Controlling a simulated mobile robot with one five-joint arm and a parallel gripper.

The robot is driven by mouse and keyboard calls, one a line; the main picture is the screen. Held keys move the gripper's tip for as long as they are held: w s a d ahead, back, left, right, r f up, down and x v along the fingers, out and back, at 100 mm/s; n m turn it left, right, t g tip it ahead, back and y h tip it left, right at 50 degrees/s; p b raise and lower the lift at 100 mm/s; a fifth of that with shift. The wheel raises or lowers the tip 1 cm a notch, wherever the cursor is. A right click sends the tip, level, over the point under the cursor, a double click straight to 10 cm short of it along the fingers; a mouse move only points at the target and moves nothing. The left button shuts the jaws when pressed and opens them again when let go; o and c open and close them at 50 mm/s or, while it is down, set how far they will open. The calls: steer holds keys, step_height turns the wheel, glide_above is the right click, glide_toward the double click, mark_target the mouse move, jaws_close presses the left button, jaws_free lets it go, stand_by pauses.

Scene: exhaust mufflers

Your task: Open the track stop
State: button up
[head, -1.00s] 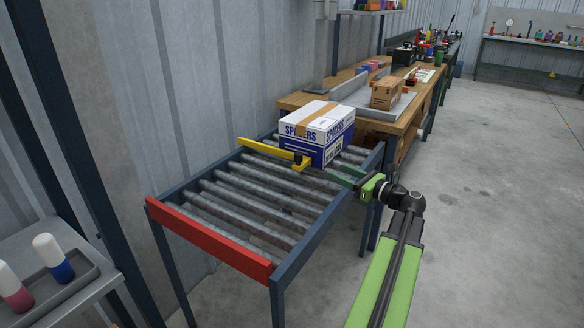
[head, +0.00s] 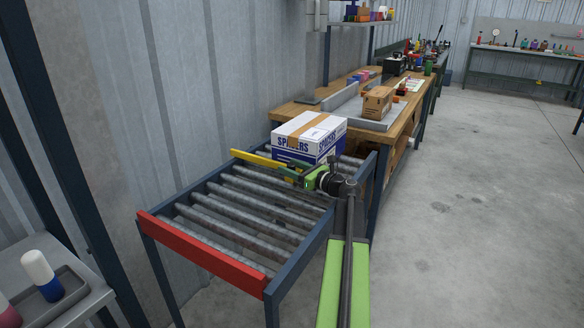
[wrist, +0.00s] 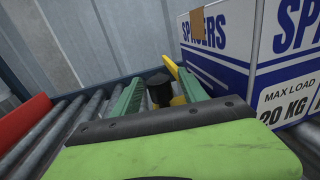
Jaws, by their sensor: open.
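The track stop is a yellow bar (head: 252,160) lying across the roller track in front of the spacers box. In the wrist view a yellow part of it (wrist: 172,69) shows beside a black knob (wrist: 160,90). My gripper (head: 296,177) is over the rollers at the stop's near end. In the wrist view its green fingers (wrist: 157,88) are open, one on each side of the knob; I cannot tell whether they touch it. In the head view my gripper hides the stop's near end.
The white and blue spacers box (head: 309,138) stands on the rollers right behind the stop; it is close to the right finger in the wrist view. A red end bar (head: 200,252) closes the track's front. A wooden bench (head: 290,109) stands behind. Floor on the right is clear.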

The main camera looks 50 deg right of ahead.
steer(key=shift+w, duration=0.1)
jaws_close()
stand_by(0.3)
stand_by(1.0)
